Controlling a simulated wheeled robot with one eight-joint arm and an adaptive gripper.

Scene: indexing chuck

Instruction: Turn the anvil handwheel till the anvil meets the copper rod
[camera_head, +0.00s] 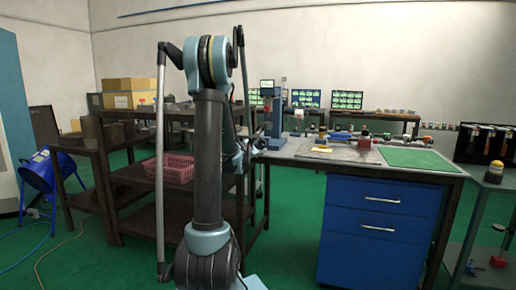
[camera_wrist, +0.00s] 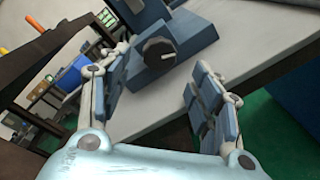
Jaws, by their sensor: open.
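In the wrist view a blue machine base (camera_wrist: 185,30) stands at the top, tilted in the picture, on a pale bench top. A dark round knob with a light bar across its face (camera_wrist: 158,48) is on its near side; it looks like the handwheel. My gripper (camera_wrist: 161,66) is open, its two padded fingers apart on either side of the knob in the picture. I see no contact with it. In the head view a blue upright machine (camera_head: 272,112) stands at the bench's left end, with my gripper (camera_head: 252,150) low beside it, partly hidden by my arm. I cannot make out the anvil or copper rod.
The bench (camera_head: 400,167) has a grey plate (camera_head: 330,153), a green mat (camera_head: 415,159) and several small tools along its back. Blue drawers (camera_head: 375,225) are below. A dark shelf with a pink basket (camera_head: 170,168) stands left of the bench, behind my arm.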

